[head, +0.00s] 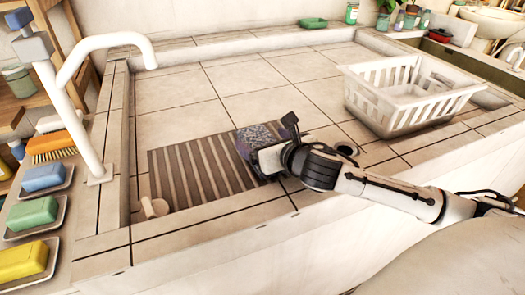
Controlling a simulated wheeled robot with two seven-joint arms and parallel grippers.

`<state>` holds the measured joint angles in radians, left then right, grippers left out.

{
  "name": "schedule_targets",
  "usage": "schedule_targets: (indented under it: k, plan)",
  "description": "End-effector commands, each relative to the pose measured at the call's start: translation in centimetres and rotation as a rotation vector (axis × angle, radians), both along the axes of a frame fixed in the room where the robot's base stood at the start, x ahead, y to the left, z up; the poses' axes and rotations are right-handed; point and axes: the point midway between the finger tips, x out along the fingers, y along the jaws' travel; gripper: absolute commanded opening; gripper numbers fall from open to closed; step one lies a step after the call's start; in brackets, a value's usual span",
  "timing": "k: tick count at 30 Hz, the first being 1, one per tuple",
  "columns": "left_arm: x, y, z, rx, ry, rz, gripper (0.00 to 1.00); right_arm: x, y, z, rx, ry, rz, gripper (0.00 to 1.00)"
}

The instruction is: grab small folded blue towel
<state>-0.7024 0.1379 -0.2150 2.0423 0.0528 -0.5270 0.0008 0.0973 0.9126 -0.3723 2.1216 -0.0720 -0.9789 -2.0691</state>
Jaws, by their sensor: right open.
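A small folded blue-purple patterned towel (257,134) lies at the right end of a ribbed grey-brown panel in the basin. My right gripper (270,150), on the arm coming in from the right, is at the towel and covers its near right part. The gripper is open. Whether its fingers touch the towel or straddle it cannot be told from this view. My left gripper is not in view.
The ribbed panel (190,172) lies on the tiled basin floor. A white basket (385,118) stands at the right, beyond my forearm. A white faucet (75,125) rises at the left, beside sponges on trays, including a yellow one (24,259). The tiled floor behind the towel is clear.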

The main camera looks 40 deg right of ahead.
Motion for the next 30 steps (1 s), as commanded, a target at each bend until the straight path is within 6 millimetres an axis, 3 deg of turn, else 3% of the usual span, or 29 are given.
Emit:
schedule_targets:
  k: [6, 15, 24, 30]
  plan:
    - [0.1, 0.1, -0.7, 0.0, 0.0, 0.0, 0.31, 2.9, -0.5, -1.3, 0.003, -0.001, -0.001, 0.88]
    - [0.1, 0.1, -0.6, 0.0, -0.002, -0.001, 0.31, 3.4, -0.5, -1.4, 0.0, -0.001, 0.001, 0.88]
    - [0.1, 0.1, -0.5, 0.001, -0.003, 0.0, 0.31, 3.4, -0.5, -1.4, 0.0, -0.001, 0.001, 0.39]
    - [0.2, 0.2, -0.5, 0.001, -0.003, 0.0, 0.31, 3.4, -0.6, -1.3, -0.001, -0.003, 0.001, 0.37]
